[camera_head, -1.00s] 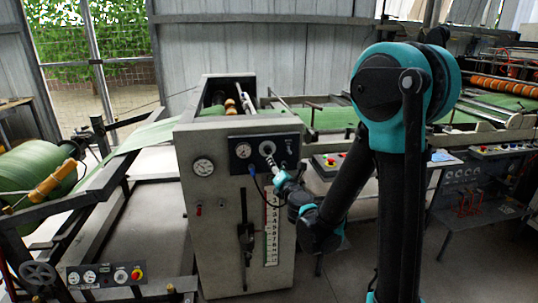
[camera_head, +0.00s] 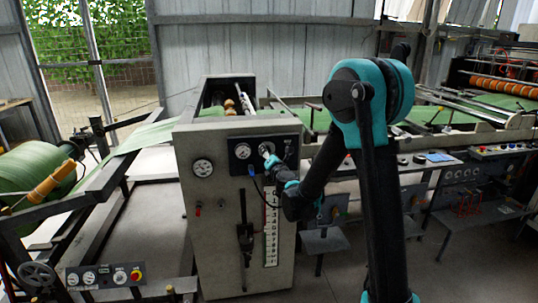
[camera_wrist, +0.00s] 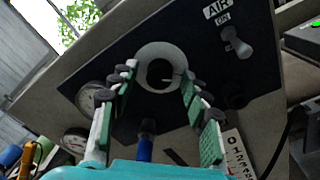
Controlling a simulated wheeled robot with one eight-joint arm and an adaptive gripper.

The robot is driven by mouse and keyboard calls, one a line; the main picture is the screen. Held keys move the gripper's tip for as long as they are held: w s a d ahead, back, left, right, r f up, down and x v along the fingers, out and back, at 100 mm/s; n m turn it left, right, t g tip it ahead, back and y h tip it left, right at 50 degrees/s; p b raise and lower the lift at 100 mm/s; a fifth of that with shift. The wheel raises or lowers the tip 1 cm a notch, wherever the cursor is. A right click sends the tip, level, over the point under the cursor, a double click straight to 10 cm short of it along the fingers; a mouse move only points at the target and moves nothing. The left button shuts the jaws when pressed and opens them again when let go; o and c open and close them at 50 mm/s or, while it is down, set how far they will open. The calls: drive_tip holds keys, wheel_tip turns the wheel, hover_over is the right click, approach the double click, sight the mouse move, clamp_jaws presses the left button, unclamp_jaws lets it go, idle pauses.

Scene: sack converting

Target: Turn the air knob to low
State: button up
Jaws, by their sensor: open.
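The air knob (camera_wrist: 160,73) is a dark round knob inside a white ring on the black panel (camera_wrist: 195,55). It carries a thin light mark towards its right side in the wrist view. In the head view the knob's white ring (camera_head: 266,147) shows on the machine's front, just beyond my gripper (camera_head: 271,161). In the wrist view my gripper (camera_wrist: 158,76) is open, its padded fingers on the left and right of the knob. I cannot tell whether the pads touch it. An "AIR" label (camera_wrist: 217,8) and a toggle switch (camera_wrist: 238,42) lie at upper right.
Gauges sit left of the knob on the cabinet (camera_head: 203,168) and panel (camera_head: 242,151). A blue connector with a cable (camera_wrist: 144,147) is below the knob, near the fingers. A level scale (camera_head: 271,230) runs down the cabinet. A green roll (camera_head: 35,165) stands at left.

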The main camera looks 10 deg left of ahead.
drive_tip(key=shift+c, duration=0.3)
clamp_jaws()
